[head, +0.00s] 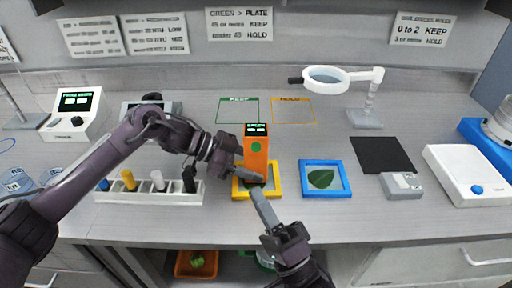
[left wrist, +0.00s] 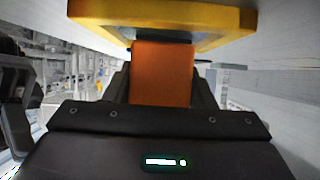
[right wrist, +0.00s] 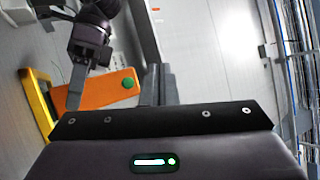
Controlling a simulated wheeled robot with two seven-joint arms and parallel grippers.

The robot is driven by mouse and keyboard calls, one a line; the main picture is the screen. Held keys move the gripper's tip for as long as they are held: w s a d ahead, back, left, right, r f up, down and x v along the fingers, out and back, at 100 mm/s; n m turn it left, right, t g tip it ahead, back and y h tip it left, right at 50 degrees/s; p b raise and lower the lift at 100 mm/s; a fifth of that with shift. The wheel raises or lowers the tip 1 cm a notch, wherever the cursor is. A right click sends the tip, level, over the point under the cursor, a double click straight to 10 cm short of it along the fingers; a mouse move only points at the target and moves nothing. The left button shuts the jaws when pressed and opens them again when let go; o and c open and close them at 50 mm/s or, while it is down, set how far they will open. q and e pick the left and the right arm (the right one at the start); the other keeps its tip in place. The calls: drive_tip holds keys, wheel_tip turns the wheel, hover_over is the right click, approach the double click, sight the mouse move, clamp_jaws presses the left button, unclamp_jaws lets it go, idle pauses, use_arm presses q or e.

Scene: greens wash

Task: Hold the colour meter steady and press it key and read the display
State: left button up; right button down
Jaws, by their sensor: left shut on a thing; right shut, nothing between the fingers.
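The orange colour meter (head: 257,150) stands upright at the yellow frame (head: 236,194), with a dark display (head: 256,129) on top showing small green-white marks I cannot read surely. Its round green key (head: 256,146) faces me and also shows in the right wrist view (right wrist: 128,83). My left gripper (head: 250,174) is shut on the meter's lower body; the orange body (left wrist: 162,75) lies between its fingers in the left wrist view. My right gripper (head: 257,192) is shut and empty, its tip low in front of the meter, below the key. In its wrist view, its fingers (right wrist: 159,88) are together beside the meter.
A blue frame (head: 345,192) with a green leaf lies right of the meter. A white rack (head: 145,198) of coloured items stands left. A ring magnifier lamp (head: 328,78) stands behind right. A grey device (head: 401,186) and a black mat (head: 383,155) lie further right.

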drive_tip(key=shift+w, duration=4.4)
drive_tip(key=shift+w, duration=0.2)
drive_tip(key=shift+w, duration=0.25)
drive_tip(key=shift+w, duration=0.45)
drive_tip(key=shift+s, duration=0.95)
drive_tip(key=shift+s, duration=2.5)
